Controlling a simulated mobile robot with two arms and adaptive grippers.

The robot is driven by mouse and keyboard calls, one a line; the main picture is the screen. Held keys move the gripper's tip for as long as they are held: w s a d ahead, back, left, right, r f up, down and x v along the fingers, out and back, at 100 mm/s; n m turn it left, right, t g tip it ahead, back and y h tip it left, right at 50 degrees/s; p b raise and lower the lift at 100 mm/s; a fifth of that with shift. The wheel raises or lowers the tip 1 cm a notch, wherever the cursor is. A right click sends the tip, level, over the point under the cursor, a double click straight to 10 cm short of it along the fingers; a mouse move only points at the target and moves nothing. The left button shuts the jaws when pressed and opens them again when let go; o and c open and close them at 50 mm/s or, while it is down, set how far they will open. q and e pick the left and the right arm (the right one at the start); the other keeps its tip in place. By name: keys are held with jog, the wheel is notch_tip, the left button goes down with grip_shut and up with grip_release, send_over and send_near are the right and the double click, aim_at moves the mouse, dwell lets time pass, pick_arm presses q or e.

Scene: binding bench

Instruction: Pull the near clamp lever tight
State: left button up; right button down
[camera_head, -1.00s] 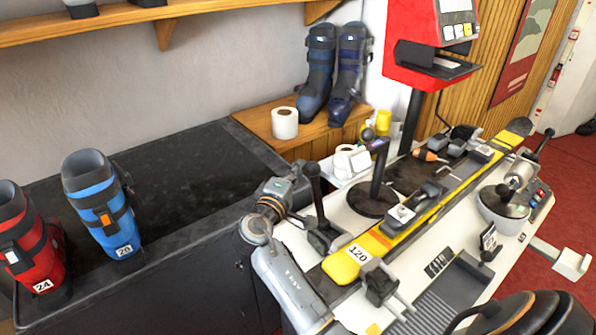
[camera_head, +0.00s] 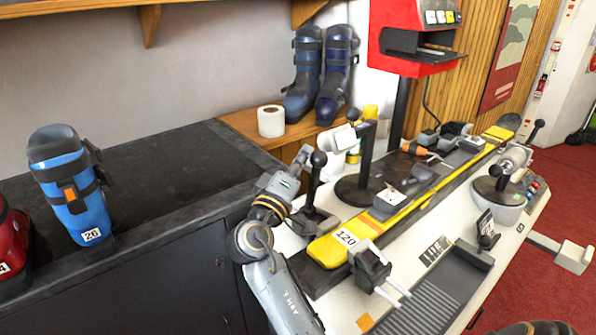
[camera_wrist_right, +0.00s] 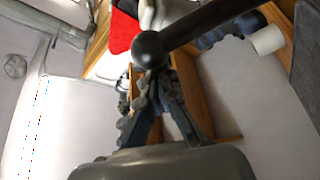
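The near clamp lever (camera_head: 316,172) is a dark rod with a black ball knob. It rises beside the yellow ski (camera_head: 328,250) tagged 120, leaning slightly right. My right gripper (camera_head: 302,157) is at the upper part of this lever, on its left side. In the right wrist view the ball knob (camera_wrist_right: 150,50) covers the fingertips of the gripper. The fingers converge behind it, so I cannot tell whether they are open or shut, or touching the lever. Another ball-topped lever (camera_head: 535,132) stands at the far right. My left gripper is not in view.
A dark post on a round base (camera_head: 357,188) stands just right of the near lever. A grey clamp block (camera_head: 371,266) sits at the ski's near end. A blue boot (camera_head: 76,195) stands on the black counter (camera_head: 165,175) at left, whose middle is clear.

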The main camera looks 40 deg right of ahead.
jog(key=shift+s+d+f+b, duration=0.1)
jog(key=shift+s+b, duration=0.2)
jog(key=shift+s, duration=0.5)
jog(key=shift+f, duration=0.1)
jog(key=shift+s+a+f, duration=0.1)
jog(key=shift+s+a, duration=0.05)
jog(key=shift+a, duration=0.2)
jog(key=v, duration=0.6)
jog(key=shift+s+a, duration=0.2)
jog(key=shift+a, duration=0.15)
jog(key=shift+w+a, duration=0.1)
